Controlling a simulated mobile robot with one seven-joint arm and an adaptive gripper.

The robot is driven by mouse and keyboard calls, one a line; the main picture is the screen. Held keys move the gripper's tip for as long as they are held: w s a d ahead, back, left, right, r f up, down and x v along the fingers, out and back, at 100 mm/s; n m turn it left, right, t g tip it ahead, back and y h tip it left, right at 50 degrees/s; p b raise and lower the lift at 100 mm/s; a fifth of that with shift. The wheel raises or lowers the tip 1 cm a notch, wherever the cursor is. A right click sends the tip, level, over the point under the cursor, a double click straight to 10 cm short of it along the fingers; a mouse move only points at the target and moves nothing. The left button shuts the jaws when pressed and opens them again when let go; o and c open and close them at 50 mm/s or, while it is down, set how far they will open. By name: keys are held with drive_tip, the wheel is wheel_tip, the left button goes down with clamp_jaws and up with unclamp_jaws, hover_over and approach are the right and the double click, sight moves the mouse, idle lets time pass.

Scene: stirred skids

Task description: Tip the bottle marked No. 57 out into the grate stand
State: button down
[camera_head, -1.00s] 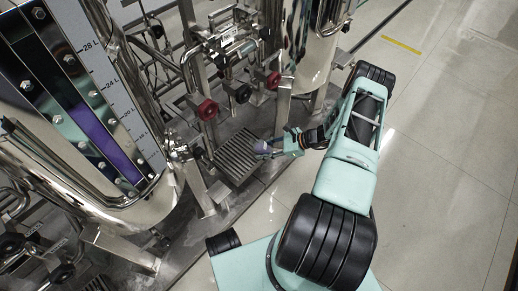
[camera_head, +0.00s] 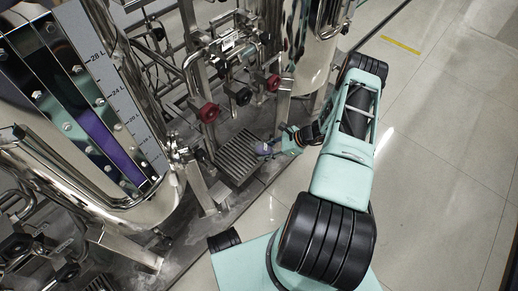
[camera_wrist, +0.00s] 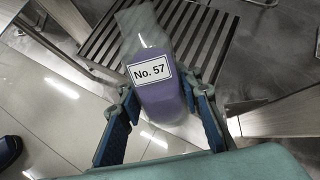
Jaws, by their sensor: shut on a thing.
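The bottle marked No. 57 (camera_wrist: 160,92) is clear with purple liquid in its lower part and a black-on-white label facing the wrist camera. My gripper (camera_wrist: 158,101) is shut on it, one blue finger on each side. In the head view the bottle (camera_head: 263,150) is small and partly hidden by my gripper (camera_head: 281,145); its far end points left at the grate's right edge. The grate stand (camera_head: 238,157) is a dark slatted metal platform, also seen behind the bottle in the wrist view (camera_wrist: 200,45). I see no liquid coming out; the exact tilt is unclear.
A large steel tank (camera_head: 150,205) with a litre scale stands at the left. Pipes with red-handled valves (camera_head: 209,113) rise behind the grate, and a steel leg (camera_head: 283,108) stands close to my gripper. The tiled floor (camera_head: 440,150) at the right is clear.

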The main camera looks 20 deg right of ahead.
drive_tip(key=shift+d, duration=0.1)
idle(0.3)
drive_tip(key=shift+d+h+p, duration=0.1)
drive_tip(key=shift+h+p, duration=0.2)
drive_tip(key=shift+p, duration=0.1)
drive_tip(key=shift+s+d+f, duration=0.1)
drive_tip(key=shift+s, duration=0.05)
drive_tip(key=shift+g+h+p, duration=0.3)
drive_tip(key=shift+g, duration=0.1)
drive_tip(key=shift+s+d+f+h, duration=0.1)
drive_tip(key=shift+d+h, duration=0.05)
drive_tip(key=shift+h, duration=0.15)
drive_tip(key=shift+g+p, duration=0.3)
drive_tip(key=shift+p, duration=0.05)
drive_tip(key=shift+s+d+h, duration=0.1)
drive_tip(key=shift+d+h, duration=0.05)
drive_tip(key=shift+h, duration=0.25)
